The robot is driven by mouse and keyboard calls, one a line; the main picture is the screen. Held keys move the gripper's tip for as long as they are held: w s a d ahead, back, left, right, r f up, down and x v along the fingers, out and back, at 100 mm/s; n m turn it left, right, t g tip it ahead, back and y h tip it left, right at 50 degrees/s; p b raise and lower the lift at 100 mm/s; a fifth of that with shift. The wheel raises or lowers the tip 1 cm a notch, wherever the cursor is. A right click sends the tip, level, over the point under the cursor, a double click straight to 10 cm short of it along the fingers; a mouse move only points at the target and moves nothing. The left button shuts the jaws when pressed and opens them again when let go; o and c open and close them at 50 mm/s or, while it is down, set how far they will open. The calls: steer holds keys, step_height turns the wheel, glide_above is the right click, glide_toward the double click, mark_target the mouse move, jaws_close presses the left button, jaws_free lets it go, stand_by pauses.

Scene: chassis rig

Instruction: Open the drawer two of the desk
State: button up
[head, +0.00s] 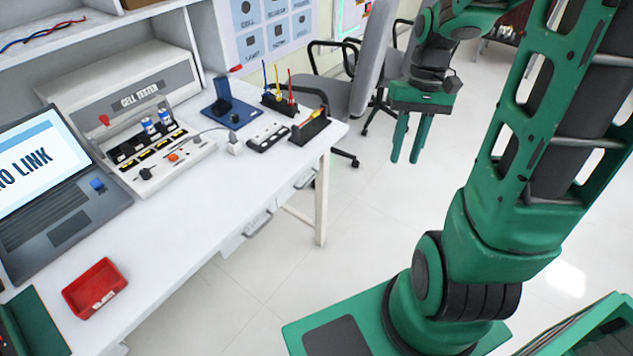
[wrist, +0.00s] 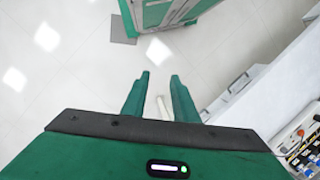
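The white desk (head: 190,225) runs along the left of the head view. Pale drawer fronts with handles show below its front edge: one handle (head: 258,223) nearer and another (head: 304,179) farther along. I cannot tell which is drawer two. In the wrist view, a drawer handle (wrist: 238,83) shows at the right, on the desk's white side. The drawers look shut. My gripper (head: 408,150) hangs fingers-down over the floor, right of the desk and apart from it. In the wrist view its two fingers (wrist: 160,88) stand apart with nothing held between them.
On the desk are a laptop (head: 55,185), a cell tester (head: 125,95), a red tray (head: 95,288) and small tool holders (head: 308,128). Grey chairs (head: 340,85) are behind. The floor (head: 290,265) beside the desk is clear.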

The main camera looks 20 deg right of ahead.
steer(key=w+f+n+t+y, duration=0.1)
steer(key=w+f+t+y, duration=0.1)
steer(key=w+f+y, duration=0.65)
steer(key=w+f+n+t+y, duration=0.1)
steer(key=w+f+t+y, duration=0.3)
steer(key=f, duration=0.7)
steer(key=w+f+n+t+y, duration=0.1)
steer(key=w+f+y, duration=0.4)
steer(key=w+f, duration=0.4)
steer(key=s+f+x, duration=0.1)
steer(key=f+x, duration=0.1)
steer(key=x, duration=0.9)
steer(key=shift+a, duration=0.35)
steer(key=shift+h, duration=0.25)
jaws_close()
steer(key=shift+f, duration=0.1)
